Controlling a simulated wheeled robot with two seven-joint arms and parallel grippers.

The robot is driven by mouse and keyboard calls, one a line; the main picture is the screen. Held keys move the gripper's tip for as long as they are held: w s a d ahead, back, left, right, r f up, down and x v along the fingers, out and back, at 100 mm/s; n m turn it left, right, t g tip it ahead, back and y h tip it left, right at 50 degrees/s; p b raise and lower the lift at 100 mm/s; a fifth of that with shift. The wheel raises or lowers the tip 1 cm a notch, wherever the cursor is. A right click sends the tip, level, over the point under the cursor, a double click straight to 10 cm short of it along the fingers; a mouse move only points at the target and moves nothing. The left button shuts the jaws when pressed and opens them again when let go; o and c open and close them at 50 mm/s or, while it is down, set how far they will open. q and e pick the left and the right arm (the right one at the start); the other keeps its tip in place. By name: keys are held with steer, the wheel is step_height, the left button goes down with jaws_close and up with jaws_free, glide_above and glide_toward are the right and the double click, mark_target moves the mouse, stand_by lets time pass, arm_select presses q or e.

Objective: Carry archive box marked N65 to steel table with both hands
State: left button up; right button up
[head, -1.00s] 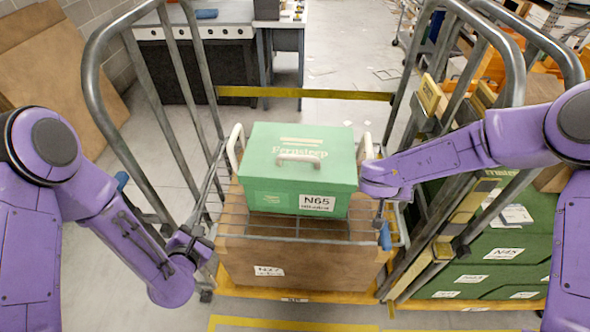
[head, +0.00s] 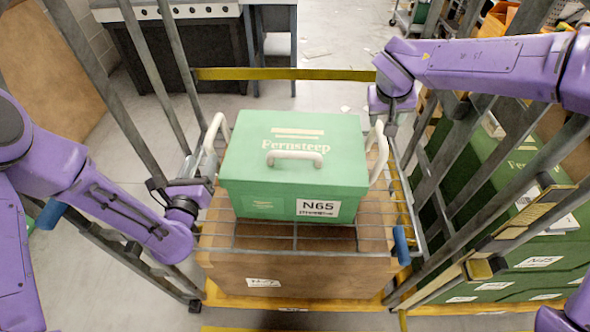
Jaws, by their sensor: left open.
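The green archive box marked N65 (head: 290,160) has a lid with a pale top handle and tall white handles at its left (head: 213,136) and right (head: 379,152) sides. It stands upright on a brown carton (head: 300,272) inside a wire-sided roll cage. My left gripper (head: 186,180) is open, left of the box and just below its left handle. It appears apart from the box. My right gripper (head: 394,100) is above and beyond the right handle; its fingers are not clear. A metal-fronted bench (head: 170,14) at the back left may be the steel table; its top is mostly cut off.
Grey cage bars (head: 128,110) rise on both sides of the box. A yellow bar (head: 285,74) crosses behind it. Several green boxes (head: 540,262) stand in another cage at the right. Open floor (head: 300,98) lies behind the cage.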

mark_target(208, 141)
arm_select(q)
steer(key=shift+w+a, duration=0.25)
steer(key=shift+w, duration=0.3)
steer(key=w, duration=0.3)
steer(key=w+d, duration=0.1)
steer(key=w, duration=0.5)
steer(key=shift+w+d, duration=0.2)
steer(key=shift+w, duration=0.05)
arm_select(e)
steer(key=x, duration=1.1)
steer(key=shift+w+a, duration=0.15)
steer(key=shift+a, duration=0.05)
arm_select(q)
jaws_close()
arm_select(e)
steer(key=shift+r, duration=0.1)
jaws_close()
steer(key=shift+r, duration=0.1)
